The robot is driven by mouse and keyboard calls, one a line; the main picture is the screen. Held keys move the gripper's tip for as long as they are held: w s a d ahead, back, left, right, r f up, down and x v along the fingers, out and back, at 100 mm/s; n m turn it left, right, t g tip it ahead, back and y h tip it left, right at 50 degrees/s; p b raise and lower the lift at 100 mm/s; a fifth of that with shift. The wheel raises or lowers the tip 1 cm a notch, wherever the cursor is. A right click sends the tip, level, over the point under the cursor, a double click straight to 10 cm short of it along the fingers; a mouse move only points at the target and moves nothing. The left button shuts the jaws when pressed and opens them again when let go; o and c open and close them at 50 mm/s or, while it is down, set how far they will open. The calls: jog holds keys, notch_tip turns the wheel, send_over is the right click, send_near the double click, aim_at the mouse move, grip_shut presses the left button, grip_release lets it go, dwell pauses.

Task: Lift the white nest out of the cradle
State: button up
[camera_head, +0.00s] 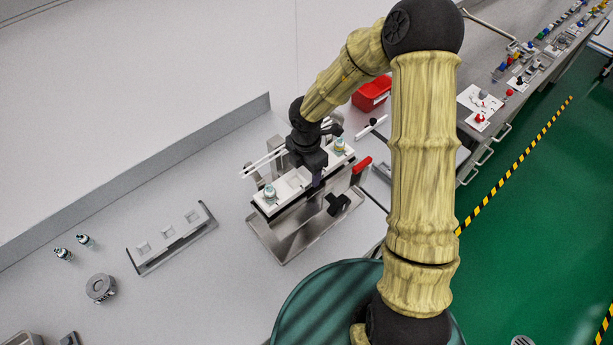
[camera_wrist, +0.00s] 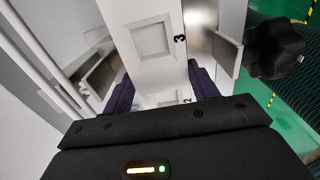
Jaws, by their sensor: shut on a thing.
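The white nest (camera_head: 295,183) is a long plate with square pockets, in the upper part of the metal cradle (camera_head: 287,240). A small capped vial (camera_head: 270,193) stands at its near-left end and another capped vial (camera_head: 340,146) at its far-right end. My gripper (camera_head: 314,178) is over the nest's middle, pointing down. In the wrist view the dark purple fingers (camera_wrist: 163,92) are shut on the two long sides of the nest (camera_wrist: 150,40), by the number 2. An empty pocket marked 3 shows beyond. I cannot tell whether the nest is clear of its seat.
A black knob (camera_wrist: 275,50) and metal plates flank the nest closely. A red handle (camera_head: 362,165) is at the cradle's right. A red bin (camera_head: 371,93) stands behind.

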aim_at(306, 172)
notch_tip(306, 172, up, 6)
jog(key=shift+r+b, duration=0.25)
jog(key=shift+b, duration=0.05)
dwell(0.4)
